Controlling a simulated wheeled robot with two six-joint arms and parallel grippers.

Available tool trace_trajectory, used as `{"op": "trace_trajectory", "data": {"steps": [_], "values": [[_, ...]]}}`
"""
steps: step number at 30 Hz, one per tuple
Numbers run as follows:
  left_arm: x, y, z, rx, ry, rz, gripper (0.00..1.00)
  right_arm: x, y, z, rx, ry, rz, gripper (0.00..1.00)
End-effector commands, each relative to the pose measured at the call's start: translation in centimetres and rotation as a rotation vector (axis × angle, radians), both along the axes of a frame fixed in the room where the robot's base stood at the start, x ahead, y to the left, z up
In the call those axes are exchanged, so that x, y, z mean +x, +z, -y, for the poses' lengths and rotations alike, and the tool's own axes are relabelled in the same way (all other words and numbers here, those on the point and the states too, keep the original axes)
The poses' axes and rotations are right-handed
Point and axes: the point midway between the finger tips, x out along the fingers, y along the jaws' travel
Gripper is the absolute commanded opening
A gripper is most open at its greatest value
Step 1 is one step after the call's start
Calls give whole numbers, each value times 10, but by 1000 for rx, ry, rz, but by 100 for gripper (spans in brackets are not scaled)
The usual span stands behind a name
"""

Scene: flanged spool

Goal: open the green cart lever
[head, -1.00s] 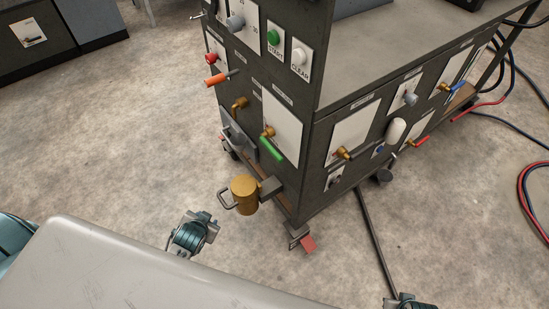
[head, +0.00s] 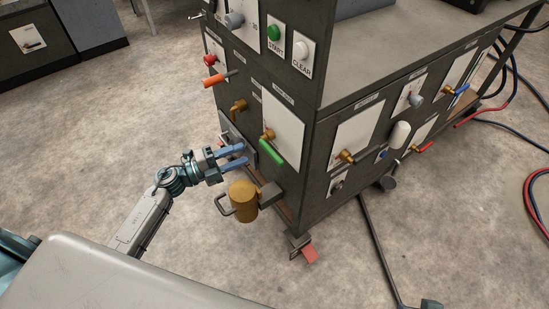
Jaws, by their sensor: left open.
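The green lever (head: 271,152) is on the cart's narrow left face, on a brass valve in front of a white plate. Its handle slants down to the right. My left gripper (head: 245,155) comes in from the left with its two blue fingers spread, pointing at the lever. The fingertips look just left of the handle, with nothing between them; I cannot tell the exact depth gap. My right gripper is out of view.
A brass canister (head: 243,200) with a wire handle sticks out from the cart just below my left gripper. An orange lever (head: 215,80) and a red knob (head: 209,60) sit higher on the same face. The floor to the left is clear.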

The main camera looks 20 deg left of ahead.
Motion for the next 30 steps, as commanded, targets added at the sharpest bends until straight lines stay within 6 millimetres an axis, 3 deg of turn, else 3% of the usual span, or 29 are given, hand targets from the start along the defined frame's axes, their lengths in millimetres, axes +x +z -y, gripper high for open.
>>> {"op": "trace_trajectory", "data": {"steps": [3,9,24,30], "values": [[-8,-7,4,81,-117,21,42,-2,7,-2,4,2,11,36],[-11,-10,12,122,-185,29,42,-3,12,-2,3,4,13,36],[30,-9,85,117,-184,29,42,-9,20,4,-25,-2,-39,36],[38,-10,99,119,-183,27,42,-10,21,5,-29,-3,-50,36]]}}
